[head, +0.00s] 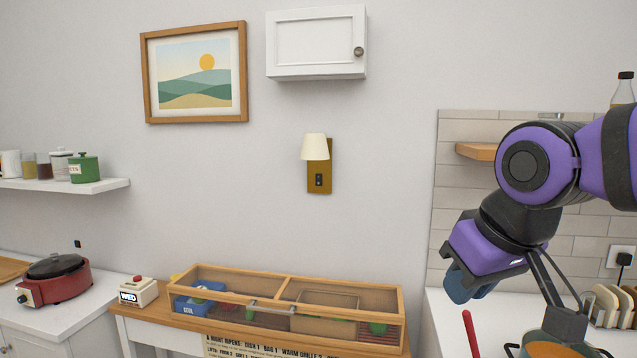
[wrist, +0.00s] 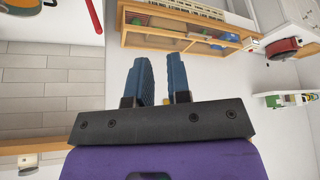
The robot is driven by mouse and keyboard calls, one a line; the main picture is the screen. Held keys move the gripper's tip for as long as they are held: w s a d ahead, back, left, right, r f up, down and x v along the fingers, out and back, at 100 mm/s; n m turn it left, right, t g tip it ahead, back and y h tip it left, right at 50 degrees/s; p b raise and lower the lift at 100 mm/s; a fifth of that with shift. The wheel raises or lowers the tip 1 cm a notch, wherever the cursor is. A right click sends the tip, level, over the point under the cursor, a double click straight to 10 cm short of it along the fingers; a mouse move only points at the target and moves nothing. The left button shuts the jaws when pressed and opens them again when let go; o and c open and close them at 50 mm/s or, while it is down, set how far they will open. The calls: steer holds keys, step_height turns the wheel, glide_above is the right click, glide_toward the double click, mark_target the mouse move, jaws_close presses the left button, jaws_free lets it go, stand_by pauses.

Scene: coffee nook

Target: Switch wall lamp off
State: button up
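The wall lamp (head: 314,148) has a cream shade on a brass-brown wall plate, in the middle of the head view. A small dark switch (head: 319,180) sits on the plate below the shade. I cannot tell from the shade whether the lamp is lit. My gripper (head: 459,287) is well to the right of the lamp and lower, apart from it. In the wrist view the two blue fingers of my gripper (wrist: 162,62) stand a little apart with nothing between them. The lamp does not show in the wrist view.
A white wall cabinet (head: 316,45) hangs above the lamp and a framed picture (head: 147,82) to its upper left. Below is a wood-framed glass display case (head: 345,283) on a wooden counter. The wall around the lamp is clear.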

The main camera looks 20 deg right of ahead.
mark_target(321, 183)
steer(key=shift+w+d+r, duration=0.15)
steer(key=shift+w, duration=0.15)
jaws_close()
steer(key=w+d+r+n+t+h, duration=0.1)
steer(key=w+d+r+n+h, duration=0.2)
steer(key=w, duration=1.2)
steer(key=w+d+r+n+t+h, duration=0.1)
steer(key=w+d+r+h, duration=0.3)
steer(key=w, duration=1.2)
steer(key=w+a+f+n+t, duration=0.2)
steer(key=w+a, duration=0.1)
steer(key=w, duration=0.6)
steer(key=w+a+f+n+t, duration=0.2)
steer(key=w+a+n, duration=0.1)
steer(key=w, duration=0.6)
steer(key=w+a+f+n+t+h, duration=0.1)
steer(key=w+a+f+n+t, duration=0.1)
steer(key=w, duration=0.6)
steer(key=shift+w+a+f+n+t, duration=0.3)
steer(key=shift+w+a+n+t, duration=0.15)
steer(key=shift+a, duration=0.55)
steer(key=x, duration=1.3)
steer(key=shift+w+d, duration=0.25)
steer(key=shift+d, duration=0.05)
steer(key=shift+w, duration=0.1)
